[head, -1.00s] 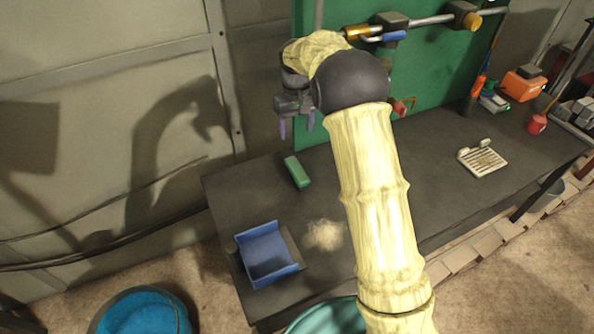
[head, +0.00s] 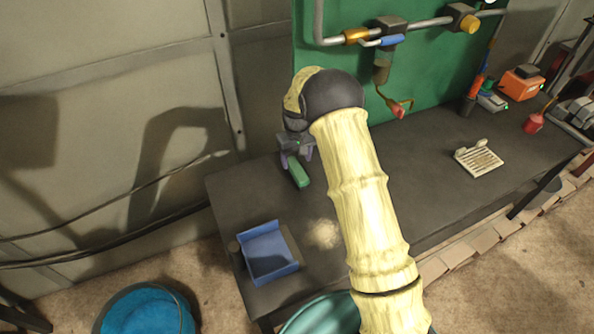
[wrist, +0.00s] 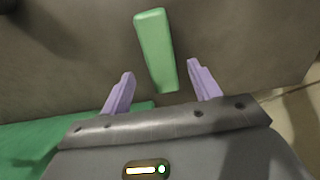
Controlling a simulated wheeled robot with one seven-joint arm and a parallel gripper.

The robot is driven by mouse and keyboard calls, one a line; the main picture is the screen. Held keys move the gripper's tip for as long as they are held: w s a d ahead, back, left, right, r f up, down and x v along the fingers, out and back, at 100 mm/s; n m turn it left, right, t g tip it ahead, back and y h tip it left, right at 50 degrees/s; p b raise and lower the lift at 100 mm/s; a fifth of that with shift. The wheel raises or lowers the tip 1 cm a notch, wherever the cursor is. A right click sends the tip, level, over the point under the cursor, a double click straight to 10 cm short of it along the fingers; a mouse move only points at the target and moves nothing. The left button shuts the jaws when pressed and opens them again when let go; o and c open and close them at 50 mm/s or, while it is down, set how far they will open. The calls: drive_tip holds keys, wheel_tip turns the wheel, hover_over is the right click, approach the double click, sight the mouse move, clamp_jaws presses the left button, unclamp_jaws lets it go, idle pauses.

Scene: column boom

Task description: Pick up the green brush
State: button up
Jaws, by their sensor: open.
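The green brush (head: 301,177) is a small green block on the dark table, near its back left edge. It also shows in the wrist view (wrist: 155,50), long and upright in the picture. My gripper (head: 297,160) is open above the brush's far end, its purple fingers pointing down. In the wrist view my gripper (wrist: 161,80) has one finger on each side of the brush's near end, with gaps on both sides. Whether the fingers reach down beside the brush cannot be told. The brush's underside is hidden.
A blue dustpan-like tray (head: 268,252) and a pale dusty pile (head: 323,233) lie on the table (head: 225,190) at front left. A green board (head: 440,80) with pipes stands behind. A white rack (head: 479,158) sits farther right. A blue bucket (head: 147,312) stands on the floor.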

sight(297, 168)
drive_tip(key=shift+s+f+p, duration=0.15)
drive_tip(key=shift+f+p, duration=0.3)
drive_tip(key=shift+f, duration=0.05)
wheel_tip(297, 168, down, 4)
drive_tip(key=shift+f+p, duration=0.1)
drive_tip(key=shift+p, duration=0.7)
drive_tip(key=shift+s, duration=0.1)
drive_tip(key=c, duration=1.1)
wheel_tip(297, 168, up, 10)
drive_tip(key=b, duration=0.3)
